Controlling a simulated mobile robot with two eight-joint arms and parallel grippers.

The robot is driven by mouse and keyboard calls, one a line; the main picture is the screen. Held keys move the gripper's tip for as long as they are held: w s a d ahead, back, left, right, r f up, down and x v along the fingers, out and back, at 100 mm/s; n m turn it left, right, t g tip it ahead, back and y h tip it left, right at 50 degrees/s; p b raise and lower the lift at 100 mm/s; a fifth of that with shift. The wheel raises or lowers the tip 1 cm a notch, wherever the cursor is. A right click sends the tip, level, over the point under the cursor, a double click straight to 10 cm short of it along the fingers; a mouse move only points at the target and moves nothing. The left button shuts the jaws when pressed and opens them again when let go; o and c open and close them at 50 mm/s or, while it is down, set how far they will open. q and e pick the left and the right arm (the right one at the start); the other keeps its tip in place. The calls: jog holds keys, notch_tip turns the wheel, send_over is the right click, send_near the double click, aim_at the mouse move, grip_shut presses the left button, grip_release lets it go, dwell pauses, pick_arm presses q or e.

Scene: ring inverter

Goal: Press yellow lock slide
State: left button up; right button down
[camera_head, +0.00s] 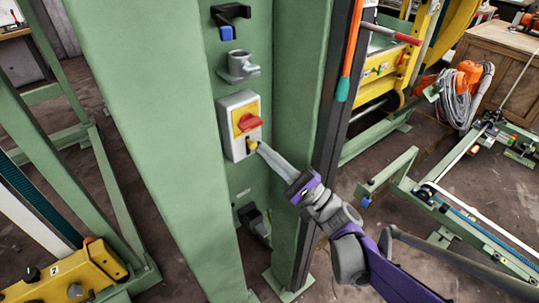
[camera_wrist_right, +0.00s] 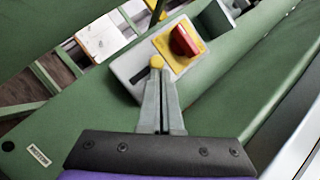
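A grey switch box (camera_head: 229,112) is mounted on the green column. It carries a yellow plate (camera_head: 237,113) with a red rotary knob (camera_head: 250,123). The small yellow lock slide (camera_head: 252,144) is below the knob, and it also shows in the right wrist view (camera_wrist_right: 157,62). My right gripper (camera_head: 261,149) has its two fingers together, with the tips at the slide. In the right wrist view the fingertips (camera_wrist_right: 159,74) meet the slide's near edge. I cannot tell whether they press on it. My left gripper is not in view.
A grey bracket (camera_head: 238,67) and a black hook-shaped holder (camera_head: 230,14) are mounted above the box. The green column (camera_head: 150,130) has side flanges beside the box. A black fitting (camera_head: 252,217) is lower down.

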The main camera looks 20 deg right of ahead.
jog(key=v, duration=1)
jog(key=shift+s+d+f, duration=0.2)
jog(key=shift+d+f, duration=0.05)
jog(key=shift+f, duration=0.05)
